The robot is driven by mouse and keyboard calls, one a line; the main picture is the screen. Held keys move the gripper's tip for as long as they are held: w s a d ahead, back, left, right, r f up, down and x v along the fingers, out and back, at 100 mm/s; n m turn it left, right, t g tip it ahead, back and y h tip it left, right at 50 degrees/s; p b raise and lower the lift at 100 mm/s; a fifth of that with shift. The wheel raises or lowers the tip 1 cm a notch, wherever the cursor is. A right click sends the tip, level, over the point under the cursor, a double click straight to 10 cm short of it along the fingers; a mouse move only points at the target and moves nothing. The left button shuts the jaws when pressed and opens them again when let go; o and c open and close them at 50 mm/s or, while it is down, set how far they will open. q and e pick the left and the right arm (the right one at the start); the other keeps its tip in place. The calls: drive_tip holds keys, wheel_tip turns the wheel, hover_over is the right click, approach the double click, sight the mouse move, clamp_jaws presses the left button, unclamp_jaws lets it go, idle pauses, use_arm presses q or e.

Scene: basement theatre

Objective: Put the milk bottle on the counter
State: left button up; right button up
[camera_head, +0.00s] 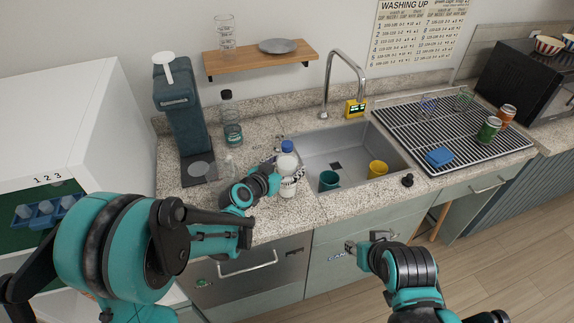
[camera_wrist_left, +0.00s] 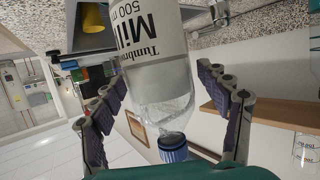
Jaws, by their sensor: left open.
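The milk bottle (camera_head: 287,163), white with a blue cap, stands upright on the speckled counter (camera_head: 262,222) just left of the sink. My left gripper (camera_head: 278,178) is beside it at the bottle's height. In the left wrist view the bottle (camera_wrist_left: 158,65) appears inverted, its label reading "Milk 500 m", with its blue cap low in the picture. The open fingers of my left gripper (camera_wrist_left: 168,118) lie on either side of it, with gaps showing near the neck. My right gripper (camera_head: 370,245) is in front of the cabinet fronts, below the counter edge; its fingers are unclear.
The sink (camera_head: 335,143) holds a green cup (camera_head: 328,180) and a yellow cup (camera_head: 377,169). A dark dispenser (camera_head: 182,112) and a clear bottle (camera_head: 231,122) stand behind on the left. A drying rack (camera_head: 450,125) with cans and a blue sponge lies right.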

use_arm(q)
drive_tip(key=shift+r, duration=0.25)
drive_tip(key=s+a+r+n+g+y+p, duration=0.1)
drive_tip(key=s+a+n+y, duration=0.1)
drive_tip(key=s+a, duration=0.4)
drive_tip(key=s+a+r+n+g+y, duration=0.1)
drive_tip(key=s+a, duration=0.5)
drive_tip(key=s, duration=0.7)
drive_tip(key=s+a+r+n+g+y+p, duration=0.1)
drive_tip(key=s+a+r+n+g+y, duration=0.1)
drive_tip(key=s+a, duration=0.4)
drive_tip(key=s+n+y, duration=0.1)
drive_tip(key=s+y, duration=0.1)
drive_tip(key=s, duration=0.1)
drive_tip(key=shift+s+g+p, duration=0.15)
drive_tip(key=shift+g+p, duration=0.2)
drive_tip(key=shift+g, duration=0.05)
drive_tip(key=shift+d+f, duration=0.1)
drive_tip(key=shift+f, duration=0.05)
